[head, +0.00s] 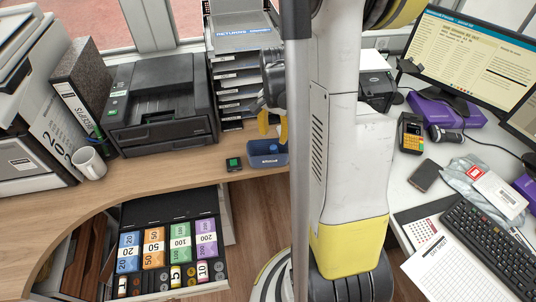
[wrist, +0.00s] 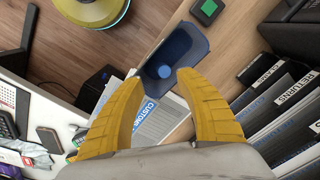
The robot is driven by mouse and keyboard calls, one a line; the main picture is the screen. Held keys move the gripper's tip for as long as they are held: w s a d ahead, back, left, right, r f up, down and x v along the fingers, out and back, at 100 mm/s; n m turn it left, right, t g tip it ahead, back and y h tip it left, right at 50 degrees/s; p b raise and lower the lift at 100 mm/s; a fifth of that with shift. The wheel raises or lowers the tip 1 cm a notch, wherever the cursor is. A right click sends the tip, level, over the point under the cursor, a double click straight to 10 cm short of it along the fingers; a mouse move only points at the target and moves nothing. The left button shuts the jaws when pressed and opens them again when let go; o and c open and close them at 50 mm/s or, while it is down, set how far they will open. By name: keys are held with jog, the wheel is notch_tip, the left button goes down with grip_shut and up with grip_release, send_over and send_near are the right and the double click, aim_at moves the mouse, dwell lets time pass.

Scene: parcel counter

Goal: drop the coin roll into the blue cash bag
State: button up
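The blue cash bag (head: 268,160) stands open at the counter's edge, below my gripper (head: 274,127). In the wrist view the bag (wrist: 190,48) lies just beyond my fingertips. A light blue round shape, apparently the coin roll (wrist: 166,72) seen end-on, shows inside the bag's outline. A small pale blue spot, probably the coin roll (head: 273,147), also shows at the bag in the head view. I cannot tell whether it rests on the bottom. My gripper's yellow fingers are apart in the wrist view (wrist: 162,88), with nothing seen held between them.
A black printer (head: 160,105) and stacked returns trays (head: 235,80) stand behind. An open cash drawer (head: 170,245) with banknotes and coins juts out below the counter. Bare counter (head: 150,178) lies at left.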

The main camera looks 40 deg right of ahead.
notch_tip(320, 180, up, 12)
dwell(0.6)
jog(key=s+a+r+n+t, duration=0.1)
jog(key=a+n+t, duration=0.1)
jog(key=a+n, duration=0.3)
jog(key=s+a+r+n+t, duration=0.2)
jog(key=a+n, duration=0.3)
jog(key=a, duration=0.7)
jog(key=s+a+r+n+t, duration=0.1)
jog(key=s+a+n+t, duration=0.1)
jog(key=a, duration=0.6)
jog(key=n+t, duration=0.1)
jog(key=n, duration=0.1)
jog(key=shift+s+a+r+n, duration=0.25)
jog(key=shift+r+n, duration=0.15)
dwell(0.4)
